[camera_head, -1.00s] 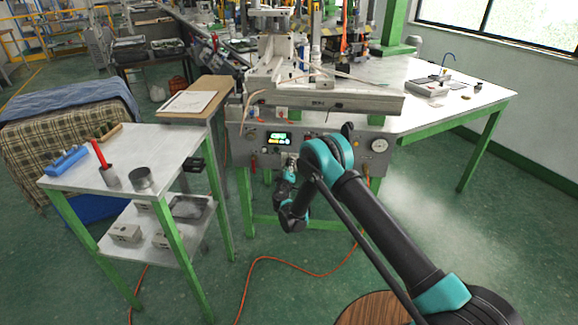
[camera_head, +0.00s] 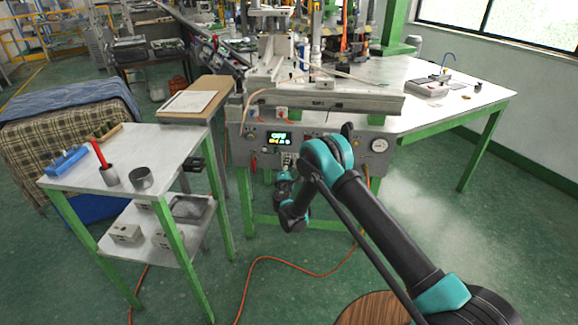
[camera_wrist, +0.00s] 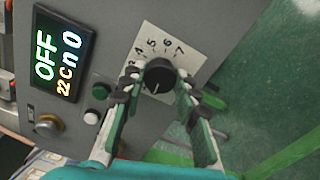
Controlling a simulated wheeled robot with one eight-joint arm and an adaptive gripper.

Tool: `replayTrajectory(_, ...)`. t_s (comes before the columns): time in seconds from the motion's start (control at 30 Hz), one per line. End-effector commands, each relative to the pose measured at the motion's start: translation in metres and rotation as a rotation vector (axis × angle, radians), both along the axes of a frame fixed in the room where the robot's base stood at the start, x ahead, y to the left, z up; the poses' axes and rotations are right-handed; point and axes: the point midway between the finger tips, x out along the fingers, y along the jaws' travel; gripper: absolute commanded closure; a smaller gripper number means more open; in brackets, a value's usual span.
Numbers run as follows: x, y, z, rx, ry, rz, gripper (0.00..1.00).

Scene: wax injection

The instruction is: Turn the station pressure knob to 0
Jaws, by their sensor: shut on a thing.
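The station pressure knob (camera_wrist: 159,73) is a round black knob with a white pointer line, on a pale dial plate (camera_wrist: 178,41) on the grey station front. The dial's visible numbers run from about 3 to 7; the rest are hidden by the knob and fingers. The knob's pointer line faces the bottom of the wrist view. My gripper (camera_wrist: 160,82) is shut on the knob, with a dark-padded finger on each side. In the head view my gripper (camera_head: 287,164) is at the station front panel, and the knob cannot be made out there.
A display (camera_wrist: 61,57) left of the knob shows OFF, 22 C and a line ending in 0. A green button (camera_wrist: 100,91) and a brass-coloured knob (camera_wrist: 47,125) are nearby. A round gauge (camera_head: 379,145) sits at the panel's right. A small-parts table (camera_head: 75,181) stands left.

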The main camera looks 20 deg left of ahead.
Motion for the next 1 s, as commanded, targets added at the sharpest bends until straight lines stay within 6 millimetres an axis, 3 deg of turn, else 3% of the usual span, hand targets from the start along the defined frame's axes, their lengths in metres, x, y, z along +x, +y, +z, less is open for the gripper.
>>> replayTrajectory(0.4,-0.0020,0.0006,-0.0016,-0.161,-0.041,0.003,0.99)
replayTrajectory(0.9,-0.0019,0.0008,-0.0015,-0.177,-0.045,0.003,0.99)
replayTrajectory(0.93,-0.0019,0.0008,-0.0015,-0.177,-0.045,0.003,0.69)
replayTrajectory(1.0,-0.0016,0.0006,-0.0015,-0.177,-0.045,0.002,0.60)
